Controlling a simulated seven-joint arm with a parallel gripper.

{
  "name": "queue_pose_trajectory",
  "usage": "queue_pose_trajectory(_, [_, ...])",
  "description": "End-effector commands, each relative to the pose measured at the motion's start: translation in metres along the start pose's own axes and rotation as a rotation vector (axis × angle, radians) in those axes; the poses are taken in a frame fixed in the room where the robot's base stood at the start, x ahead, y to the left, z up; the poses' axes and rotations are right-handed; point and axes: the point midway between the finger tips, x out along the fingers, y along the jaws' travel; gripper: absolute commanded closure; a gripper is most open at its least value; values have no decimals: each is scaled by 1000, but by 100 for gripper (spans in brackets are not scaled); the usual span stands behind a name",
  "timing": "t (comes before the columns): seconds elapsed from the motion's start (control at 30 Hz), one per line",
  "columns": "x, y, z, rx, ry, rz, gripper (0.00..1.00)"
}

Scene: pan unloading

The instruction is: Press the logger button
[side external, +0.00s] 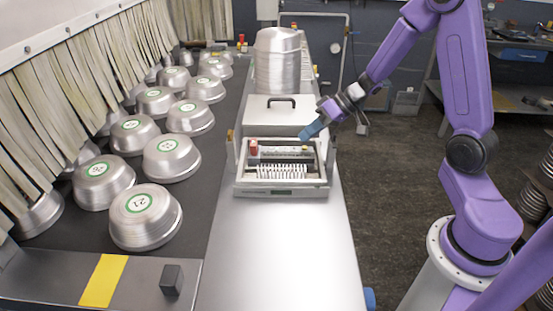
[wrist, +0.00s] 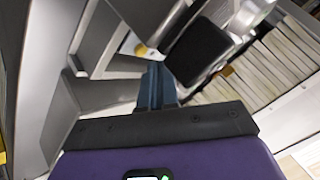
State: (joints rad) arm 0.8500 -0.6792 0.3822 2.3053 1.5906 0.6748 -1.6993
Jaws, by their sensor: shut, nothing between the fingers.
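The logger (side external: 281,192) is a light grey open-topped box with a small display on its front, standing on the metal bench. Inside are a row of white ribs (side external: 281,171), a red part (side external: 254,148) at the back left and a small yellowish part at the back right. I cannot tell which part is the button. My gripper (side external: 305,137) is shut and empty, its blue fingers slanting down to the left above the logger's back right corner. In the wrist view the shut fingers (wrist: 157,70) point towards a small yellow part (wrist: 140,48); contact cannot be judged.
Upturned numbered pans (side external: 145,217) fill the belt at left, beside hanging strips. The bench in front of the logger (side external: 280,250) is clear.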

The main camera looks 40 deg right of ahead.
Motion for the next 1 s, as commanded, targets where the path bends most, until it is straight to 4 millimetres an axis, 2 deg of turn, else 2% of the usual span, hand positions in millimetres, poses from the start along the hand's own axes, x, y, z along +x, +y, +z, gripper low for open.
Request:
queue_pose_trajectory(0.47, [-4,-3,-3,-1,1,0,100])
queue_pose_trajectory(1.0, [-35,-26,-26,-3,2,-1,100])
